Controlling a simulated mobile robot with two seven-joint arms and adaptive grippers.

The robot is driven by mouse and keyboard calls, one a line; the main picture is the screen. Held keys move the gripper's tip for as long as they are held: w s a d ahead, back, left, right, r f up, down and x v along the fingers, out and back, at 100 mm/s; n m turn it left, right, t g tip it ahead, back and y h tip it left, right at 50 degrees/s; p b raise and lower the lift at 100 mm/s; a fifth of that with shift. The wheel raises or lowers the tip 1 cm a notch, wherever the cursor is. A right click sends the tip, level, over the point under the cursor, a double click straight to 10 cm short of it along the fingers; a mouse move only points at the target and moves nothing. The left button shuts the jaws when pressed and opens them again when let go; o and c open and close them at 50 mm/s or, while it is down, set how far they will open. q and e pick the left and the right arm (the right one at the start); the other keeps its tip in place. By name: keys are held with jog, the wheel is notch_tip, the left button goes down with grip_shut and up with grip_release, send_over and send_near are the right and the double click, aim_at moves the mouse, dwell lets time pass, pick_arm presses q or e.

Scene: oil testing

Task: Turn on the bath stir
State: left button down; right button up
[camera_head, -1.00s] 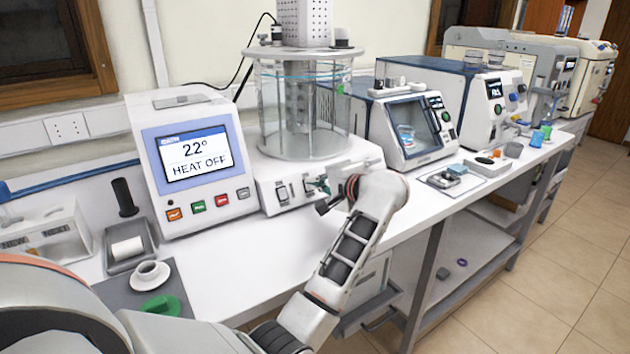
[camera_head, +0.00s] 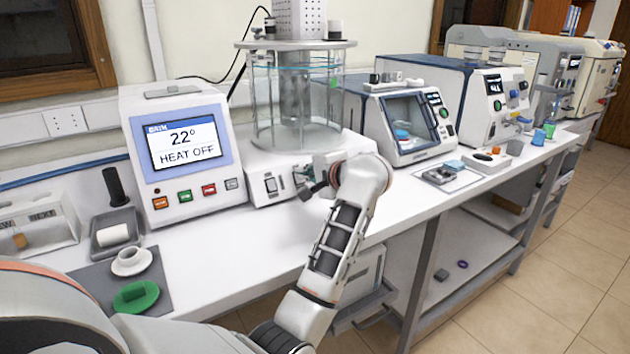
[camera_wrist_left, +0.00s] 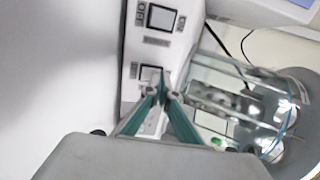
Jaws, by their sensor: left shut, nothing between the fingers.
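The bath is a clear glass vessel (camera_head: 297,110) on a white base, with a metal column rising from its lid. A rocker switch (camera_head: 270,185) shows on the front of the base. In the left wrist view, one switch (camera_wrist_left: 160,17) is clear of the fingers and a second switch (camera_wrist_left: 150,74) lies at the fingertips, partly covered. My left gripper (camera_head: 302,179) is shut and empty, close to the base front. Its teal fingers (camera_wrist_left: 162,88) meet in front of the second switch; I cannot tell whether they touch it. My right gripper is out of view.
A control box (camera_head: 183,145) left of the bath reads 22° and HEAT OFF. Other instruments (camera_head: 405,125) stand to the right.

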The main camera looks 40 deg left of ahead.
pick_arm(q)
jog(key=shift+f, duration=0.3)
jog(key=shift+d+r, duration=0.2)
jog(key=shift+r, duration=0.1)
jog(key=shift+a, duration=0.35)
jog(key=shift+r, duration=0.8)
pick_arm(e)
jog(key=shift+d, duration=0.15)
pick_arm(q)
jog(key=shift+d, duration=0.1)
